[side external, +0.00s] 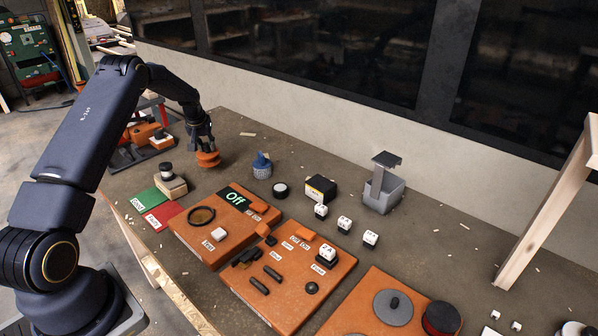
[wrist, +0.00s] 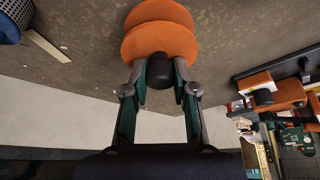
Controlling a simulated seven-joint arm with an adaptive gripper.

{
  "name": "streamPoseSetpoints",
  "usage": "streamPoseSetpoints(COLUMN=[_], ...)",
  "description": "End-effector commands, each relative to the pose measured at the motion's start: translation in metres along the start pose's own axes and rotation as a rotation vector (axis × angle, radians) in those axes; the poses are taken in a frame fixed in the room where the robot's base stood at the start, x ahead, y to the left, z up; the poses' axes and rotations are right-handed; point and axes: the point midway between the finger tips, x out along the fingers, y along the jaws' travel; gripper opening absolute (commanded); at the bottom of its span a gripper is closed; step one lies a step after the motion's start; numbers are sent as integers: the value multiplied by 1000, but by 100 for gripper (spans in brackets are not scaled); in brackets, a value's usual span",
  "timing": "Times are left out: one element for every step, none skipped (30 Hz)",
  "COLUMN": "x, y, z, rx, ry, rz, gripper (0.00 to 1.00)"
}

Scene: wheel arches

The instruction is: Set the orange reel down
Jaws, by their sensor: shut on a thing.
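The orange reel (side external: 208,159) is in my gripper (side external: 201,143) near the back left of the brown worktop. It also shows in the wrist view (wrist: 160,38) as two orange discs with a black knob (wrist: 160,72) on it. In the wrist view, the fingertips (wrist: 161,84) are closed on the knob from both sides. In the side view the reel hangs right under the fingers, low at the worktop. I cannot tell whether it touches the surface.
A blue meshed cup (side external: 261,166) stands right of the reel. Green (side external: 147,201) and red (side external: 163,215) mats and a block (side external: 171,186) lie in front. Orange panels (side external: 212,250) fill the front. An orange and black device (side external: 147,140) is at left. Bare worktop surrounds the reel.

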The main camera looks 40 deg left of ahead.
Motion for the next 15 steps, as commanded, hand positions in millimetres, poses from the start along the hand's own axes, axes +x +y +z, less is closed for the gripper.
streamPoseSetpoints(x=[5,9,14,19,23,29,32,34,34,34,34,34,34,34,34], y=[1,1,1,1,1,1,1,1,1,1,1,1,1,1,1], z=[-1,-1,2,4,6,8,10,10,10,10,10,10,10,10,10], rx=[0,0,0,0,0,0,0,0,0,0,0,0,0,0,0], ry=[-1,-1,-3,-4,-3,-3,-3,-1,1,2,2,2,1,1,1], rz=[0,0,0,0,0,0,0,0,0,1,1,1,0,0,0], gripper=[0,0,0,0,0,0,0,0,0,0,0,0,0,0,0])
